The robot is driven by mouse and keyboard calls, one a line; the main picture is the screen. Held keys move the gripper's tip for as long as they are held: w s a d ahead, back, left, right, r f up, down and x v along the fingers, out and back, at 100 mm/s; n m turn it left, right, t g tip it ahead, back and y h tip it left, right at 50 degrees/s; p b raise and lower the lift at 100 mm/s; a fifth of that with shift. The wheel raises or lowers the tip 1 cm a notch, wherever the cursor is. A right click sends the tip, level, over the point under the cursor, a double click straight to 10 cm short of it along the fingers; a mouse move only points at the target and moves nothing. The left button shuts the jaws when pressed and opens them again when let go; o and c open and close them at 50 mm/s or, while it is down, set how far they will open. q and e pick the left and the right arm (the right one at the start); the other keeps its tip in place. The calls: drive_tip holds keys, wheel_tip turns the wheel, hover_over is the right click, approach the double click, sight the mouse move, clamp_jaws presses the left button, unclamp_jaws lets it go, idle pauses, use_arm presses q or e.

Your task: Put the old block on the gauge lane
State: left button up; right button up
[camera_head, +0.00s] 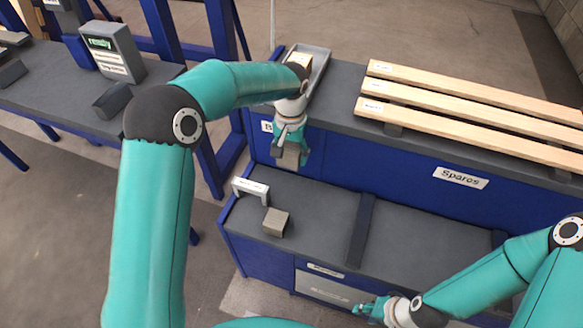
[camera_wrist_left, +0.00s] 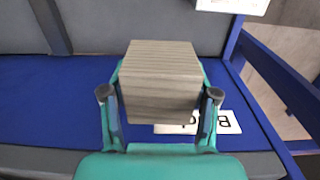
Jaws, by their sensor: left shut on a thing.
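My left gripper (camera_head: 289,155) is shut on a weathered grey-brown block (camera_wrist_left: 160,85). The left wrist view shows the block between the two fingers, in front of the blue bench face. The gripper is above the lower bench, in front of the raised bench. A white gauge arch (camera_head: 250,189) stands on the lower bench's left end, below and left of the gripper. A second grey-beige block (camera_head: 276,222) sits beside it. My right gripper (camera_head: 372,308) is low near the bench front; its opening is unclear.
A grey tray (camera_head: 321,68) with a pale block (camera_head: 299,60) stands on the raised bench. Several boards (camera_head: 470,100) lie to its right. A dark strip (camera_head: 361,230) crosses the lower bench. A side table at left carries a display box (camera_head: 117,52).

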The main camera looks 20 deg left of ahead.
use_arm(q)
wheel_tip(320, 180, up, 3)
drive_tip(key=shift+f, duration=0.2)
drive_tip(key=shift+s+m, duration=0.3)
drive_tip(key=s+a+b, duration=0.3)
drive_tip(key=s+a, duration=0.2)
drive_tip(key=s, duration=0.2)
drive_tip(key=b, duration=0.5)
hover_over(242, 219)
wheel_tip(242, 219, down, 15)
drive_tip(key=b, duration=0.3)
drive_tip(key=shift+f, duration=0.15)
drive_tip(key=shift+f+b, duration=0.75)
drive_tip(key=shift+f, duration=1.2)
